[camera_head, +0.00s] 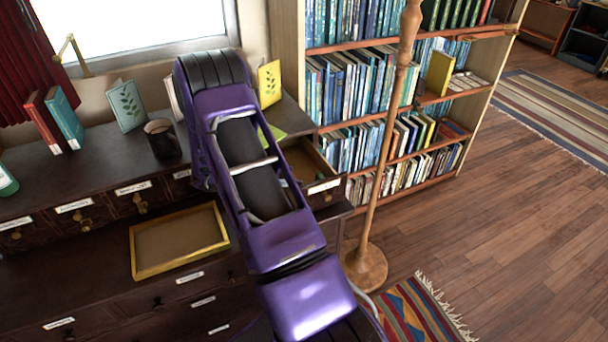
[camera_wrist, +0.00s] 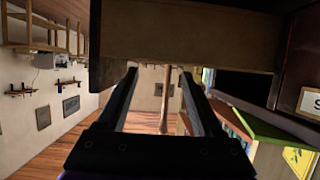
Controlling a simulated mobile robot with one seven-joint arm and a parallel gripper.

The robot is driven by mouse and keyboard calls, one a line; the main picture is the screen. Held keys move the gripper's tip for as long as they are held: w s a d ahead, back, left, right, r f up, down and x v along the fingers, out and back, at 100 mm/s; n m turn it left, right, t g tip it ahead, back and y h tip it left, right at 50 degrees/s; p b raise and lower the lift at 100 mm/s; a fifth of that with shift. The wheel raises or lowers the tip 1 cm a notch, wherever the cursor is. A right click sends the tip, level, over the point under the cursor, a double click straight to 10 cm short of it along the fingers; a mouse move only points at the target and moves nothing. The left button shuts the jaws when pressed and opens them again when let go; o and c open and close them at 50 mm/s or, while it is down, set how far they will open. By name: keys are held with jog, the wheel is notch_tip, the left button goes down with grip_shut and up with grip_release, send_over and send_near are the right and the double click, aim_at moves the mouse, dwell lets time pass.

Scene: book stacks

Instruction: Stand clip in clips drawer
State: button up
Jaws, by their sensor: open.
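An open drawer (camera_head: 322,186) with a white label sticks out of the dark cabinet, just right of my arm in the head view. Its label is too small to read, and my arm hides part of its inside. In the wrist view a wooden panel, apparently part of this drawer (camera_wrist: 190,45), fills the top, close to my fingertips. My gripper (camera_wrist: 160,73) is open, with no object seen between its fingers. I cannot tell whether the fingers touch the panel. My gripper is hidden behind my arm in the head view. I cannot make out a clip in either view.
A gold-rimmed tray (camera_head: 180,240) lies on the lower ledge. A dark mug (camera_head: 162,139), books and a leaf-print card (camera_head: 127,106) stand on the cabinet top. A yellow card (camera_head: 269,83) stands behind the drawer. A wooden pole (camera_head: 385,150) rises right of it, before the bookshelf.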

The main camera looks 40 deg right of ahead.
jog(key=shift+v, duration=1.65)
